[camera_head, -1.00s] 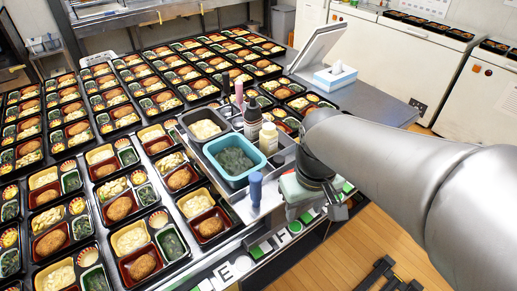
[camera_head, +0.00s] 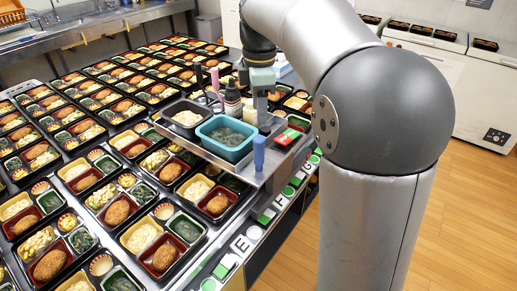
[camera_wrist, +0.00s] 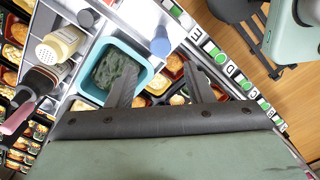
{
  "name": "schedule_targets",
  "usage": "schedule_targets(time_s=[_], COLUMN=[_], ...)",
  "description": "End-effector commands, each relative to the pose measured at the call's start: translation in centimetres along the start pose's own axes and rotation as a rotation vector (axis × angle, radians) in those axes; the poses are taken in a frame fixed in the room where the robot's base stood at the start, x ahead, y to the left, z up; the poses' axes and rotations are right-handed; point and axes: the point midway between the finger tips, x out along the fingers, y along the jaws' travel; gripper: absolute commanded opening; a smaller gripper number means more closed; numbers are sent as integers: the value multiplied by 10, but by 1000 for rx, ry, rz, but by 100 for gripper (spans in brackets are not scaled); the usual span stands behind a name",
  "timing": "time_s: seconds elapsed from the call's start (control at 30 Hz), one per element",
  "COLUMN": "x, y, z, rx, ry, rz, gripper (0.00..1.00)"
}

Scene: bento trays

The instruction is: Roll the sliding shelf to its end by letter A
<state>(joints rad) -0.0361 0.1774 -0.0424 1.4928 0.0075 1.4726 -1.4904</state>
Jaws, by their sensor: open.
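The sliding shelf (camera_head: 208,152) is a grey metal tray above the bento trays, beside the lettered front edge near F and G in the head view. It carries a teal tub (camera_head: 226,146) with dark green food, a grey tub (camera_head: 188,125), bottles and a blue-capped item (camera_head: 259,153). In the wrist view, the teal tub (camera_wrist: 120,93) lies just beyond the fingers. My gripper (camera_wrist: 164,78) is open, with nothing between its two dark fingers. In the head view it points down over the shelf's right part, by the bottles. Whether the fingers touch the shelf cannot be told.
Letter tiles line the front edge, with E (camera_head: 240,243) on the near side of the shelf. Rows of bento trays (camera_head: 116,212) fill the counter. The wooden floor (camera_head: 452,205) at right is clear. White freezers (camera_head: 460,95) stand behind.

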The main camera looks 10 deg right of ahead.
Motion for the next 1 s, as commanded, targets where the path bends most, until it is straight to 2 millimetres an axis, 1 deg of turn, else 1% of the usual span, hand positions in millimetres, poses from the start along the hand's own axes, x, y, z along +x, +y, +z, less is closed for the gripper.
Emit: schedule_targets(time_s=[0.03, 0.3, 0.5, 0.6, 0.7, 1.0], x=[13, 72, 107, 119, 125, 128], y=[-1, -1, -1, 0, 0, 0], z=[0, 0, 0, 0, 0, 0], rx=[0, 1, 2, 2, 2, 2], ry=[0, 0, 0, 0, 0, 0], rz=[-4, -5, -2, -1, -1, 1], gripper=[47, 47, 47, 47, 47, 47])
